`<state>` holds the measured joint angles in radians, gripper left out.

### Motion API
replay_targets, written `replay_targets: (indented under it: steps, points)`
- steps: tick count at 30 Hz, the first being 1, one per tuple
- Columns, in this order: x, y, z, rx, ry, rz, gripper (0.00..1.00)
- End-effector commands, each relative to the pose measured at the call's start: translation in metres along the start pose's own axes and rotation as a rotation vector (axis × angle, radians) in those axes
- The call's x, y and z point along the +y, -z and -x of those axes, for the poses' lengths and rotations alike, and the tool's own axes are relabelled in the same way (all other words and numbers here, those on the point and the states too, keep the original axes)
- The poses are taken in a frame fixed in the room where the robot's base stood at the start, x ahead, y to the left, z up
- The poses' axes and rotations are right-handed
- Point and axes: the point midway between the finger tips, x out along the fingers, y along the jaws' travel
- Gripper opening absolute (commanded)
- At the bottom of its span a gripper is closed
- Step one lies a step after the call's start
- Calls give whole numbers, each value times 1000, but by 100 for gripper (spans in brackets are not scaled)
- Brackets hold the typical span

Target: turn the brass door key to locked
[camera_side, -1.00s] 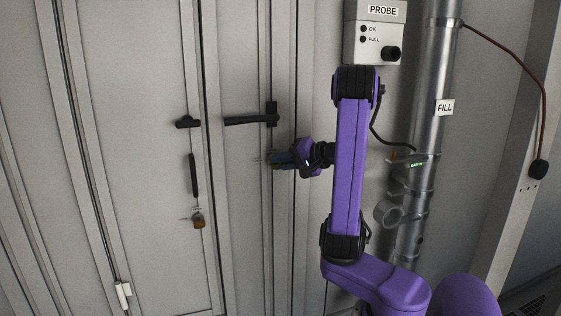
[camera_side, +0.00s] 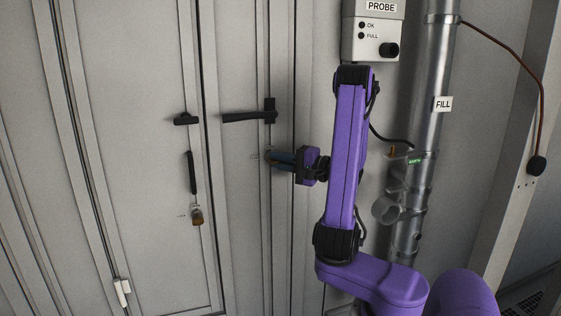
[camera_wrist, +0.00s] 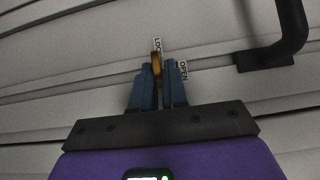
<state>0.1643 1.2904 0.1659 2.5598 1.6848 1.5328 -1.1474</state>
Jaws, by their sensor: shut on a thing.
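The brass door key (camera_wrist: 156,62) shows in the wrist view between the blue fingers of my gripper (camera_wrist: 158,75), which is shut on it. Its bow points toward the "LOCKED" side, where a partly hidden label (camera_wrist: 158,44) starts with "LOC". The "OPEN" label (camera_wrist: 183,70) lies to the right of the fingers. In the side view my gripper (camera_side: 272,159) reaches left to the door, below the black lever handle; its fingers hide the key there.
The black lever handle (camera_side: 248,117) sits just above my gripper. A steel fill pipe (camera_side: 426,150) and a probe box (camera_side: 373,38) stand at right.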

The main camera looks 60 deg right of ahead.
Motion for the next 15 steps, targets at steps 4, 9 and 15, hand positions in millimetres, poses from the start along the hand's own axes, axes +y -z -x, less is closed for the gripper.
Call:
replay_targets:
  steps: [4,9,15]
  points:
    - [0,-2,-1,-9,0,-2,0]
    - [0,-3,-1,-10,-1,-2,20]
    - [0,-2,-1,-6,-1,-1,34]
